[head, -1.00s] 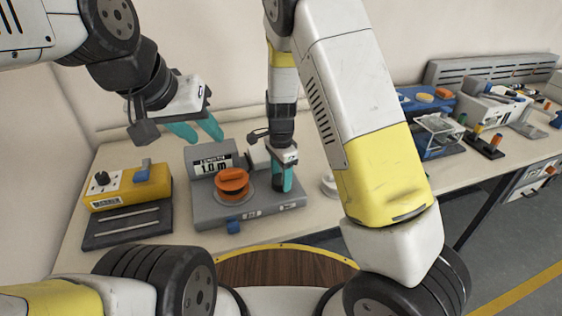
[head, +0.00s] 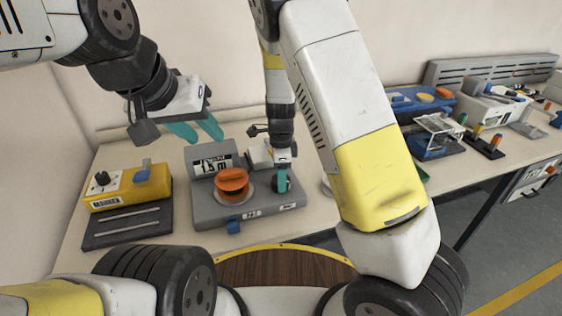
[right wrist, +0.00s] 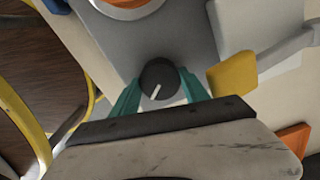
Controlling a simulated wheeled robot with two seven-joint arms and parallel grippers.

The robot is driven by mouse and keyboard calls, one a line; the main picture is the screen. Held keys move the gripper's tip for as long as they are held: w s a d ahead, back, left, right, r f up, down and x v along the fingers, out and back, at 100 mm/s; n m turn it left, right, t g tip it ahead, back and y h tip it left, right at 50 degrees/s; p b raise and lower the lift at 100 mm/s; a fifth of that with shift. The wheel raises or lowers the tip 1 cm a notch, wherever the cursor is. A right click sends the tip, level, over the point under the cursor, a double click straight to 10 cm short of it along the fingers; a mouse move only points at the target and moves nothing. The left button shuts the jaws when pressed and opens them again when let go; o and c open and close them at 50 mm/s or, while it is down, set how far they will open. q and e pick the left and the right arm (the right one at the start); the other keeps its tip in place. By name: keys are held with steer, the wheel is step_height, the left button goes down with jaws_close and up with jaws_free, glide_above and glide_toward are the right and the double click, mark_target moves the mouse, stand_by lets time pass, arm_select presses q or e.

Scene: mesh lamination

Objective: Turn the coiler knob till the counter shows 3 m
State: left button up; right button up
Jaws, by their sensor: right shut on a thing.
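The coiler (head: 205,211) is a grey unit on the table in the head view, with an orange spool (head: 232,183) on top. Its counter (head: 213,165) appears to read 1.5 m. The coiler knob (right wrist: 158,78) is round and black with a white pointer line in the right wrist view. My right gripper (right wrist: 160,84) has its teal fingers shut on the knob, one on each side; in the head view it is at the coiler's right end (head: 284,182). My left gripper (head: 196,133) is open and empty, above and behind the coiler's left side.
A yellow box (head: 128,188) with a black knob and a dark slotted plate (head: 127,226) stand left of the coiler. A blue fixture (head: 437,140) and a white machine (head: 494,107) stand further right. My right forearm hides the table just right of the coiler.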

steer(key=o, duration=1.4)
steer(key=shift+c, duration=0.2)
steer(key=shift+w, duration=0.1)
